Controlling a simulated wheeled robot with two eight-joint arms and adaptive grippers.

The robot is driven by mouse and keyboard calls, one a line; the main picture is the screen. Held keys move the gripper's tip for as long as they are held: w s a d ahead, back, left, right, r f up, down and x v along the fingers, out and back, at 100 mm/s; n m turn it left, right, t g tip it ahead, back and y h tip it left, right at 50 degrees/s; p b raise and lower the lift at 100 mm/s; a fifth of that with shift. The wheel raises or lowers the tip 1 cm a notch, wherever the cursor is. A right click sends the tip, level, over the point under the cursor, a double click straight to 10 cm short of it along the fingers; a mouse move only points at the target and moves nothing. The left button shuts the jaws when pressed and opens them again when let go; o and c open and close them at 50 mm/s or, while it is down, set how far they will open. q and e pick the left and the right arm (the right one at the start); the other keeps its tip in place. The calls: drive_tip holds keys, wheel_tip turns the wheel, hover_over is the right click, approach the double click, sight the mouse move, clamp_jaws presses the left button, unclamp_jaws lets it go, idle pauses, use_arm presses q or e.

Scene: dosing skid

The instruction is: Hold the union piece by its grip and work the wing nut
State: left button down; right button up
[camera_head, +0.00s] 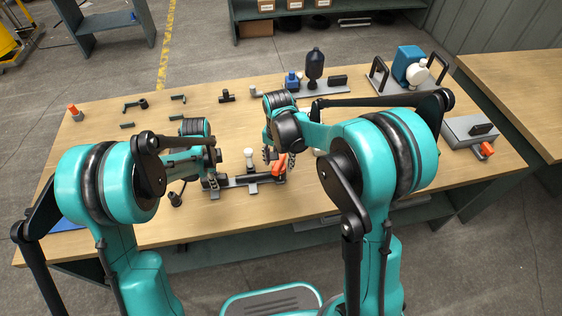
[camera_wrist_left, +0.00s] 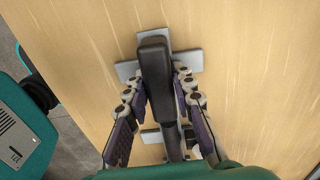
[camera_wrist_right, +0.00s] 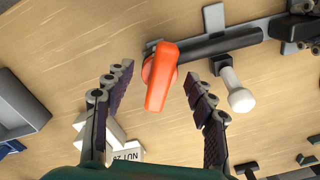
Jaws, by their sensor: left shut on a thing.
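The union piece is a dark bar (camera_head: 240,181) on grey feet at the front middle of the table. Its black grip (camera_wrist_left: 154,70) lies between the fingers of my left gripper (camera_wrist_left: 158,84), which is shut on it. In the head view my left gripper (camera_head: 212,182) is at the bar's left end and partly hides it. The orange wing nut (camera_wrist_right: 161,80) is at the bar's right end and also shows in the head view (camera_head: 279,164). My right gripper (camera_wrist_right: 158,76) is open, with its fingers apart on either side of the wing nut and no clear contact.
A white knob (camera_head: 249,153) stands close to the bar. A grey block with an orange knob (camera_head: 487,149) sits at right.

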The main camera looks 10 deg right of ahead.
drive_tip(key=shift+r, duration=3.5)
use_arm(q)
drive_tip(key=shift+m, duration=0.3)
use_arm(e)
drive_tip(key=shift+f, duration=0.2)
use_arm(q)
drive_tip(key=shift+c, duration=1.9)
unclamp_jaws()
drive_tip(key=shift+r, duration=0.15)
use_arm(e)
drive_tip(key=shift+r, duration=0.1)
use_arm(q)
drive_tip(key=shift+r+p, duration=1.8)
drive_tip(key=shift+r, duration=1.05)
use_arm(e)
drive_tip(key=shift+r, duration=1.85)
use_arm(q)
drive_tip(key=shift+r, duration=0.1)
